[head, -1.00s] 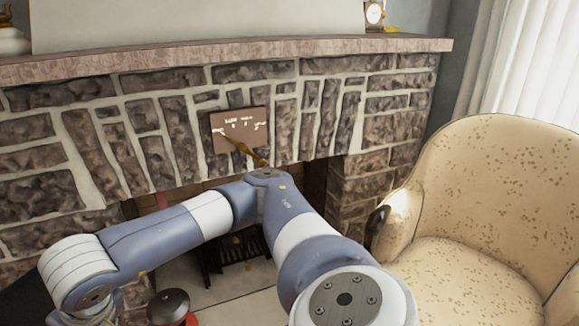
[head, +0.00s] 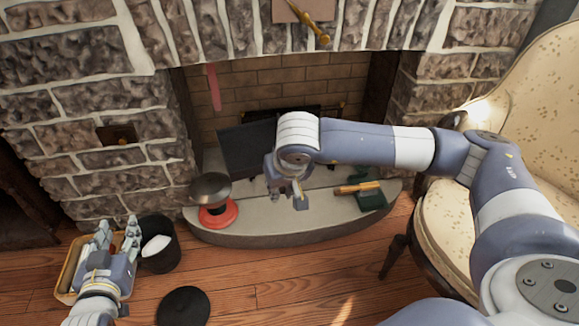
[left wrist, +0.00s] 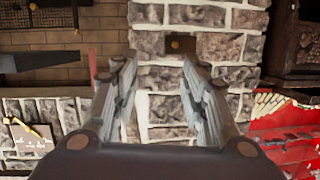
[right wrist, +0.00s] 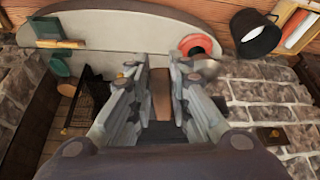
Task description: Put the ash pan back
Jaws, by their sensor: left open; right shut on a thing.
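A dark flat panel (head: 248,148), which looks like the ash pan, stands tilted in front of the fireplace opening, behind my right wrist. A dark flat shape, probably the same pan, shows at the left of the left wrist view (left wrist: 40,62). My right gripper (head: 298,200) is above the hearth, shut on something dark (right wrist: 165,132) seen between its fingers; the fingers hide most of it. My left gripper (head: 118,230) is open and empty, low at the left over the bin area. A small dark recess with a brass knob (head: 120,135) is in the stone wall.
The curved hearth (head: 320,222) holds a red-based round-topped object (head: 215,205) and a green item with a yellow handle (head: 370,193). A black bucket (head: 160,250), a wooden tray (head: 72,270) and a black disc (head: 183,306) are on the floor. An armchair (head: 470,225) stands right.

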